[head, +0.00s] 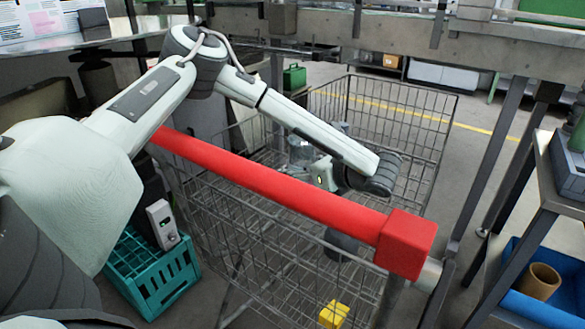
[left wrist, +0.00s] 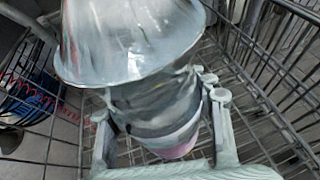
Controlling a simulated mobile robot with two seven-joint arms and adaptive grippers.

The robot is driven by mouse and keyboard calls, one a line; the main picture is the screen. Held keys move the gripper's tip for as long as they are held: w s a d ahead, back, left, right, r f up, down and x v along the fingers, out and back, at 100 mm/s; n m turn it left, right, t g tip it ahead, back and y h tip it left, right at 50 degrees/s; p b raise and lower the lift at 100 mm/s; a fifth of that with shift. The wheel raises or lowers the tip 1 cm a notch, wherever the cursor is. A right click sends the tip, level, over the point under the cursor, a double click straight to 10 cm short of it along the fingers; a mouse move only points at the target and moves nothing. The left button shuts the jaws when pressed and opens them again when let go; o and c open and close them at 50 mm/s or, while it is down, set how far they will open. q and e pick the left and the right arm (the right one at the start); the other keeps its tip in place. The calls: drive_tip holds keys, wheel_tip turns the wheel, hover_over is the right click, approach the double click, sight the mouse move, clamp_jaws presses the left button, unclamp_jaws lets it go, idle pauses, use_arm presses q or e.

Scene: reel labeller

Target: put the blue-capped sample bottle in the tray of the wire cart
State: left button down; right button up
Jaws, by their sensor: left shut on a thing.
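My left gripper (head: 308,170) is inside the wire cart (head: 400,110), beyond its red handle bar (head: 280,190). It is shut on a grey, partly see-through object (head: 300,150), which I take for the sample bottle. In the left wrist view the bottle (left wrist: 130,40) has a wide pale flared part, a darker narrower body and a pinkish end. It sits between the fingers of the left gripper (left wrist: 160,108), with cart wires behind. No blue cap shows on it. I cannot make out a separate tray in the cart. My right gripper is out of view.
A dark grey round object (head: 340,243) shows under the handle bar, and a yellow block (head: 333,314) lies lower down. A teal crate (head: 150,275) stands left of the cart. A blue bin (head: 520,305) with a brown cylinder is at right. Table legs stand close to the cart's right.

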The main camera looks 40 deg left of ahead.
use_arm(q)
drive_tip(key=c, duration=0.6)
unclamp_jaws()
drive_tip(key=shift+d, duration=0.1)
drive_tip(key=v, duration=1.2)
drive_tip(key=shift+b, duration=0.3)
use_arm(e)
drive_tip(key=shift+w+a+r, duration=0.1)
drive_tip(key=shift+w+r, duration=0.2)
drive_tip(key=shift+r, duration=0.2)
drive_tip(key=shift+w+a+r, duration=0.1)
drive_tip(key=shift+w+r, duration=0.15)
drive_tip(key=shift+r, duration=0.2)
